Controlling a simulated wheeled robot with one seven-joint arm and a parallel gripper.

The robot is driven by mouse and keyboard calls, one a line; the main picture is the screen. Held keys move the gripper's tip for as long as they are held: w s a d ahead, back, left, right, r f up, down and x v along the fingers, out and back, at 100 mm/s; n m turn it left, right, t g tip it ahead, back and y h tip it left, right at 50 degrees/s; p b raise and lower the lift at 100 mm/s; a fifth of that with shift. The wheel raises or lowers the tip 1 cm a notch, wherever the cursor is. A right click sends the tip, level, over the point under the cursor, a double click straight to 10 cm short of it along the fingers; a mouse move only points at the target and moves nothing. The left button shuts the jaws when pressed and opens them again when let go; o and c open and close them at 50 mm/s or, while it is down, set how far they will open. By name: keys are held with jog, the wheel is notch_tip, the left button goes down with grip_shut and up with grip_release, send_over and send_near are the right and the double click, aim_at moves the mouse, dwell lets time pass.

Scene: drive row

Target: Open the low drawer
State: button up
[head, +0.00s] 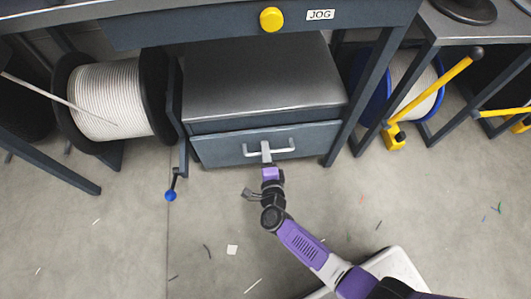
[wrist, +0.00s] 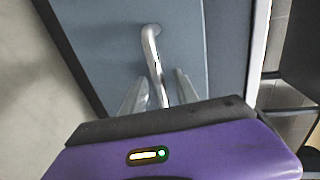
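The low drawer (head: 225,149) is the grey-blue front of a small cabinet under the bench, and it looks closed. Its pale bar handle (head: 286,150) runs across the middle of the front. My gripper (head: 266,153) is at the handle, with the purple wrist just in front of it. In the wrist view the handle (wrist: 151,45) runs between the two pale fingers of my gripper (wrist: 159,92). The fingers stand apart, one on each side of the bar, with small gaps showing. The lower end of the bar is hidden behind my gripper body.
A yellow button (head: 271,19) and a JOG label (head: 320,15) are on the bench edge above. A blue-knobbed lever (head: 171,195) hangs left of the cabinet. A cable spool (head: 105,100) stands left, yellow levers (head: 435,95) right. The floor in front holds only small scraps.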

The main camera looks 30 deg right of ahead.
grip_shut()
dwell(1.4)
